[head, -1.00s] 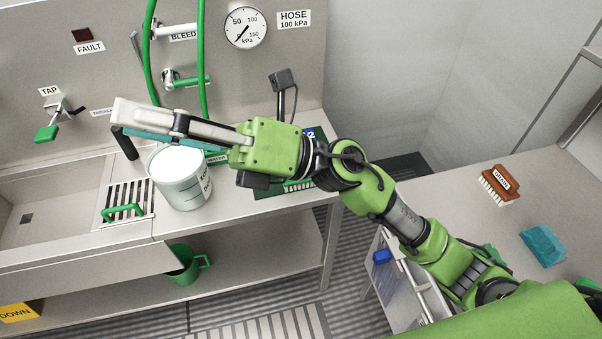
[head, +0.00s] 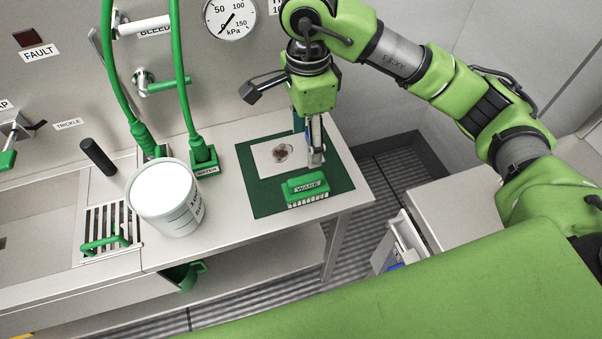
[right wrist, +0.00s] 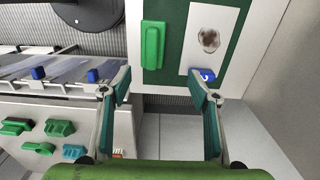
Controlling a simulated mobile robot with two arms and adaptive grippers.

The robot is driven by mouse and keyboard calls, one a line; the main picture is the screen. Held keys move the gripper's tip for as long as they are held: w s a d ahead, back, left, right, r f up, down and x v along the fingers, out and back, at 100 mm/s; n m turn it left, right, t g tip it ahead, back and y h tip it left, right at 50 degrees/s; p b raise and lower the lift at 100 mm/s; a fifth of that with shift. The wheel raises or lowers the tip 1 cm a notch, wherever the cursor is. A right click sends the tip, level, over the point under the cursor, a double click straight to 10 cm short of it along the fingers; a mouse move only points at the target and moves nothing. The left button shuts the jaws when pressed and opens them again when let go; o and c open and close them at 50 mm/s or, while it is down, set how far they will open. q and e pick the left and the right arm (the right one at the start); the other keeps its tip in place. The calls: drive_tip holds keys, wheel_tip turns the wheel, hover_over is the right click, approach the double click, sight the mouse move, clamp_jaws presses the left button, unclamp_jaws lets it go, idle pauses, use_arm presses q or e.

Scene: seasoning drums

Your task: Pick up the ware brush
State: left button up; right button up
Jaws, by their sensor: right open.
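The ware brush (head: 307,190) is a green block with a raised handle, a "WARE" label and pale bristles. It sits on the front part of the dark green mat (head: 247,170) at the right end of the counter. My right gripper (head: 312,160) points down over the mat, just behind the brush in the head view. In the right wrist view my right gripper (right wrist: 163,85) is open with nothing between its fingers, and the brush (right wrist: 153,45) lies ahead of them, apart from them. My left gripper is not in view.
A white card (head: 270,160) with a brown stain lies on the mat. A white tub (head: 165,200) stands left of the mat, near green hoses (head: 182,90). A lower bench with several green and blue items (right wrist: 60,128) shows in the right wrist view.

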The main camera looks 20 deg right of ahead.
sight(306, 178)
drive_tip(key=f, duration=0.3)
drive_tip(key=s+f+p, duration=0.1)
drive_tip(key=f, duration=0.2)
drive_tip(key=shift+s, duration=0.15)
drive_tip(key=shift+s+a+f+p, duration=0.1)
drive_tip(key=shift+f+p, duration=0.35)
drive_tip(key=shift+f, duration=0.2)
drive_tip(key=shift+s+a+f+p, duration=0.1)
drive_tip(key=shift+f+p, duration=0.35)
drive_tip(key=shift+f, duration=0.15)
wheel_tip(306, 178, down, 3)
drive_tip(key=shift+s+f+p, duration=0.1)
drive_tip(key=shift+f+p, duration=0.1)
drive_tip(key=shift+p, duration=0.5)
drive_tip(key=shift+f, duration=0.3)
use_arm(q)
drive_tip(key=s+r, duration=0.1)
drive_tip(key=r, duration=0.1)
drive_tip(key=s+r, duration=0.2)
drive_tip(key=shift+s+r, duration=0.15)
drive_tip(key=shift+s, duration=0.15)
use_arm(e)
drive_tip(key=c, duration=1.3)
